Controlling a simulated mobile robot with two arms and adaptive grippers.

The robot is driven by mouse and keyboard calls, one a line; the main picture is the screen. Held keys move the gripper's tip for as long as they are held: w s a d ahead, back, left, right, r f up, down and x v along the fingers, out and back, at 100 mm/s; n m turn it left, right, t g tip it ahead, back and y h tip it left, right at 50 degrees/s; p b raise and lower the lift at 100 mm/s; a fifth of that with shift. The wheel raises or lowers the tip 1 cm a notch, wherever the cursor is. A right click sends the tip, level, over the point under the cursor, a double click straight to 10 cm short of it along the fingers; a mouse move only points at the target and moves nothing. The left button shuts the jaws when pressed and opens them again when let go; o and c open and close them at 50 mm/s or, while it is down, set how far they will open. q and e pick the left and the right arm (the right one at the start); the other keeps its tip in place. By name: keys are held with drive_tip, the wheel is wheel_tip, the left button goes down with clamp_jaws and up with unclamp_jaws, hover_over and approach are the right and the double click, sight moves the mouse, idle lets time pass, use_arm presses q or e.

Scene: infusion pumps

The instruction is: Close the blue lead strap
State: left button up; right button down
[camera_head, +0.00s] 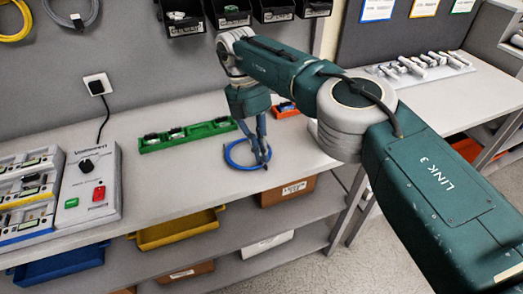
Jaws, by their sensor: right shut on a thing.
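A blue lead (232,160) lies as a loop on the light grey bench, near its front edge. My right gripper (265,158) points down at the right side of the loop. It is shut on the blue lead. The strap itself is too small to make out and is partly hidden by the fingers. My left gripper is not in view.
A green tray (188,136) with small parts stands behind the lead, and an orange tray (285,110) stands to its right. A power box (90,187) and a pump rack (28,195) stand at the left. The bench between is clear.

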drive_tip(key=c, duration=2)
unclamp_jaws()
wheel_tip(320, 180, up, 10)
drive_tip(key=shift+r, duration=0.1)
